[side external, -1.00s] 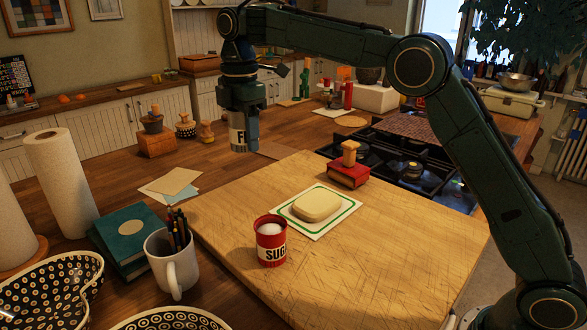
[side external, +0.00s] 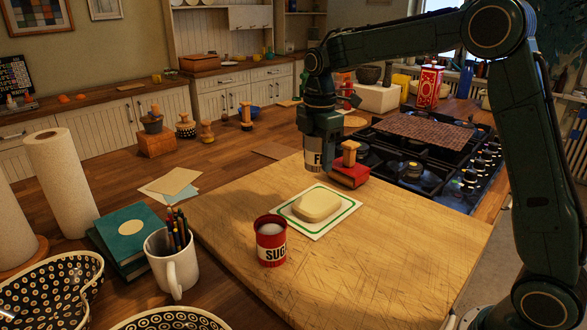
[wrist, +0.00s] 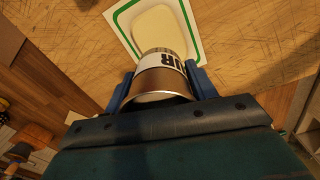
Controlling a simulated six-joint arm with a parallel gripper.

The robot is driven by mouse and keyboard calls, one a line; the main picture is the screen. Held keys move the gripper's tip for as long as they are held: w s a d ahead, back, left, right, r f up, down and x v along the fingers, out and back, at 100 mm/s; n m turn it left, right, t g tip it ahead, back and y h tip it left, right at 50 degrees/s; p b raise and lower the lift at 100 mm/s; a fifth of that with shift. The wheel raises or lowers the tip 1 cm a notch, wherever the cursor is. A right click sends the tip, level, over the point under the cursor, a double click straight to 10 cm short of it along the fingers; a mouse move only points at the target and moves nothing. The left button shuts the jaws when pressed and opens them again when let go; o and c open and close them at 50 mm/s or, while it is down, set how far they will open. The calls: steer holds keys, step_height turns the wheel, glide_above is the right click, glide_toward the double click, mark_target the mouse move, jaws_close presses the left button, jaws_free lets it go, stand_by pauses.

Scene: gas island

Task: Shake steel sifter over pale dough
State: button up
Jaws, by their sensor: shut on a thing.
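The steel sifter (side external: 313,160), a metal can with a white lettered label, is held upright in my gripper (side external: 322,165). In the wrist view the two blue fingers of my gripper (wrist: 160,88) close on the sides of the sifter (wrist: 163,80). The pale dough (side external: 318,206) is a smooth rounded block on a white sheet with a green border (side external: 345,204), on the wooden board. In the side view the sifter is above the board's far edge, behind the dough. In the wrist view the dough (wrist: 160,27) shows just beyond the sifter, partly hidden by it.
A red sugar tin (side external: 270,243) stands in front of the dough on the board (side external: 400,240). A red block with a wooden knob (side external: 350,172) stands close beside my gripper. The black stove (side external: 420,165) lies behind the board. The board's right part is clear.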

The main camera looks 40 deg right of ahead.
mark_target(317, 167)
steer(key=shift+s+d+f, duration=0.1)
steer(key=shift+s+d, duration=0.05)
steer(key=shift+f, duration=0.1)
stand_by(0.3)
steer(key=shift+f, duration=1.4)
steer(key=shift+d, duration=0.45)
stand_by(0.4)
steer(key=shift+a, duration=0.1)
steer(key=shift+a, duration=0.8)
steer(key=shift+d, duration=0.1)
